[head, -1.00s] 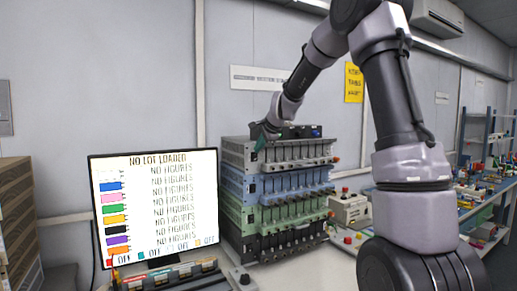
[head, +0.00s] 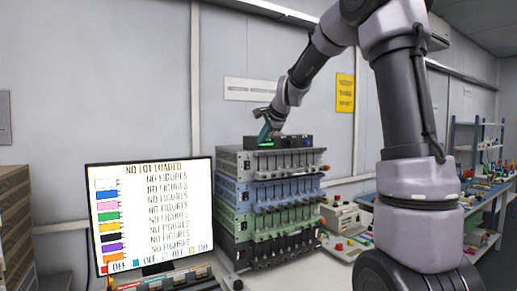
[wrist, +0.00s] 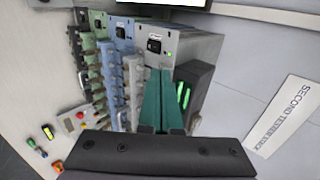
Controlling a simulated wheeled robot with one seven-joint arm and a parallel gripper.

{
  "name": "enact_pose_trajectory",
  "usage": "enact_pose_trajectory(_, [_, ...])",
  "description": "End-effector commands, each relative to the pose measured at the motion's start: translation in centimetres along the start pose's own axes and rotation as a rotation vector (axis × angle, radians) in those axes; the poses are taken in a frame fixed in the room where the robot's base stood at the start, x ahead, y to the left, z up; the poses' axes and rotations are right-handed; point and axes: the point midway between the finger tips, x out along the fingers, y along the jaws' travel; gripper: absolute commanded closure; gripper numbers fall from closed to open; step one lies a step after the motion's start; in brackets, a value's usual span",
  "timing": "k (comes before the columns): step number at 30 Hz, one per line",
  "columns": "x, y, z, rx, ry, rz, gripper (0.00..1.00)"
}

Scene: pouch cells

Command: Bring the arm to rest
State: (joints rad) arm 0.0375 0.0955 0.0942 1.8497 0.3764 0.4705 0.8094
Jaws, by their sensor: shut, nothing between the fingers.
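My gripper (head: 264,134) is at the top left of the stacked tester rack (head: 229,159), in front of the wall. Its two teal fingers are together and empty in the wrist view (wrist: 161,98). They point toward the grey top unit of the rack, which also shows in the wrist view (wrist: 200,50). I cannot tell whether the fingertips touch it. My arm reaches up and over from the right of the head view.
A monitor (head: 151,211) reading "NO LOT LOADED" stands left of the rack. A small box with buttons (head: 342,217) is at its right. A blue bench (head: 478,200) with many small parts is farther right.

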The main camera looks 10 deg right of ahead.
Motion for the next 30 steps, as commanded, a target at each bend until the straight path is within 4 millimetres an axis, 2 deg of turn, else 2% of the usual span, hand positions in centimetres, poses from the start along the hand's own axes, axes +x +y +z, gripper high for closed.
enact_pose_trajectory(3, [-1.2,-0.4,0.0,0.001,0.000,-0.001,1.00])
enact_pose_trajectory(6, [-1.6,-0.5,0.0,0.001,-0.001,0.001,1.00])
enact_pose_trajectory(19, [-1.7,-0.5,0.0,0.001,-0.001,0.001,1.00])
enact_pose_trajectory(22, [-2.3,-0.3,0.2,-0.014,0.000,0.002,1.00])
enact_pose_trajectory(26, [-5.5,1.5,1.1,-0.105,0.000,0.019,1.00])
enact_pose_trajectory(29, [-9.6,4.4,2.4,-0.233,-0.003,0.044,1.00])
enact_pose_trajectory(30, [-11.3,5.9,2.9,-0.291,-0.005,0.058,1.00])
